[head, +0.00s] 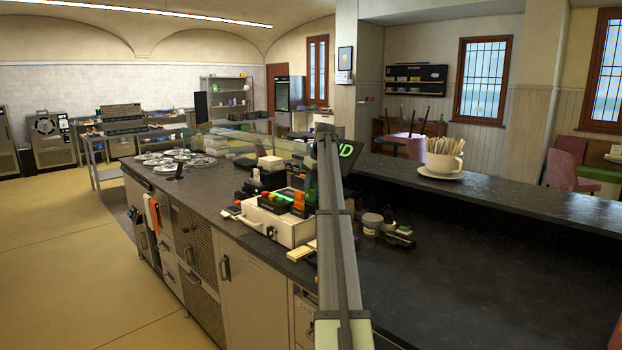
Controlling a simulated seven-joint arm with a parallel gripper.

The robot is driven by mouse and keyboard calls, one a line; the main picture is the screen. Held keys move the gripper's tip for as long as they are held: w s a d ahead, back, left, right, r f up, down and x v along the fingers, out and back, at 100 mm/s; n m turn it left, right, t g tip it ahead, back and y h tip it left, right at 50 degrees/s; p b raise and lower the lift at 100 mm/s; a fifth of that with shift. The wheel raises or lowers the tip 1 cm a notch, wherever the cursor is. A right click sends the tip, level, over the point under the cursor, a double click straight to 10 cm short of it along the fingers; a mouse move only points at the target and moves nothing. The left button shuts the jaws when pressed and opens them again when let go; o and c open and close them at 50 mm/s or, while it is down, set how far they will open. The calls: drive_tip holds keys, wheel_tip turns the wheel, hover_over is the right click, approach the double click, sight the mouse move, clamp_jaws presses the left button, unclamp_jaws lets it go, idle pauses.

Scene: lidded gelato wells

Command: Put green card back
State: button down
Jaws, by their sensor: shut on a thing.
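Several round silvery lids (170,160) of the gelato wells lie in the dark counter top (140,170) at the left of the head view. I cannot make out the green card.
Dark and orange devices and small jars (371,223) crowd the counter's middle. A cup of sticks (443,158) stands on the raised ledge. The counter at the lower right is clear.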

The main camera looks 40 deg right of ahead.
drive_tip(key=shift+f, duration=1.8)
drive_tip(key=shift+f, duration=0.1)
drive_tip(key=c, duration=1.3)
unclamp_jaws()
drive_tip(key=shift+o, duration=0.2)
drive_tip(key=o, duration=0.5)
drive_tip(key=v, duration=0.7)
